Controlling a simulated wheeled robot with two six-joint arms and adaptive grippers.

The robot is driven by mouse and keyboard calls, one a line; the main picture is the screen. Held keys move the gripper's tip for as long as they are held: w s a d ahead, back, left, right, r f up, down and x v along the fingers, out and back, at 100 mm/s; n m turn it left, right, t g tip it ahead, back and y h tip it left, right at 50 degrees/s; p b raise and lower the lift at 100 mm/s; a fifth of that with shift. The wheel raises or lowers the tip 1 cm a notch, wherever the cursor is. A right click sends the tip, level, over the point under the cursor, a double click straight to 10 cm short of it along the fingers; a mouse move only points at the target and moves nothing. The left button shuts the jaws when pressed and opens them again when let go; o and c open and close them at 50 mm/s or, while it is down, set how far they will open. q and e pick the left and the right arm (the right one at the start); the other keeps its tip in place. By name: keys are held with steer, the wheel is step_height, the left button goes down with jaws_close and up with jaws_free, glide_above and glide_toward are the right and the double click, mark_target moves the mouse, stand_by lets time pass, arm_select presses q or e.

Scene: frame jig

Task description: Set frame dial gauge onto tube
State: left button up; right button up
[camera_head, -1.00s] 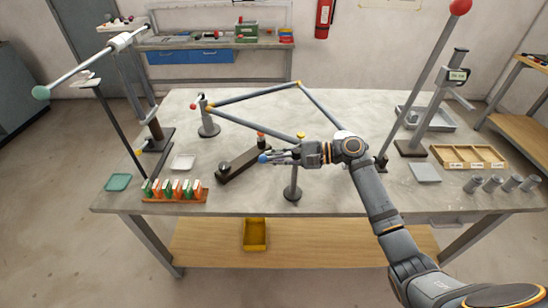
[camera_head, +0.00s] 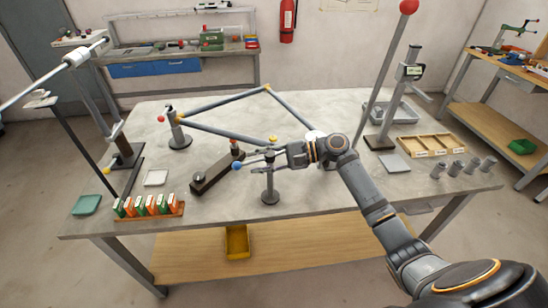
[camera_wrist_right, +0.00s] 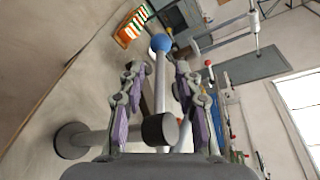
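My right gripper (camera_head: 258,161) is at the top of a grey post on a round foot (camera_head: 270,197), near the table's front. A pale rod with a blue ball (camera_head: 237,166) sticks out past its fingers to the left. In the right wrist view the fingers (camera_wrist_right: 160,75) are apart, and the rod with the blue ball (camera_wrist_right: 161,43) runs between them with gaps on both sides. The post's dark end (camera_wrist_right: 160,129) is close before the palm. Which part is the frame dial gauge is unclear. My left gripper is out of view.
A frame of grey tubes (camera_head: 222,134) with yellow joints lies behind. A dark block (camera_head: 217,172) is left of the post. A rack of orange and green pieces (camera_head: 148,207) is at front left. A tall red-ball rod (camera_head: 388,70) rises at right. A wooden tray (camera_head: 430,146) is beyond.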

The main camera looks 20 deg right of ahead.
steer(key=v, duration=0.8)
steer(key=shift+s+d+r, duration=0.15)
steer(key=shift+s+r, duration=0.05)
steer(key=shift+s, duration=0.15)
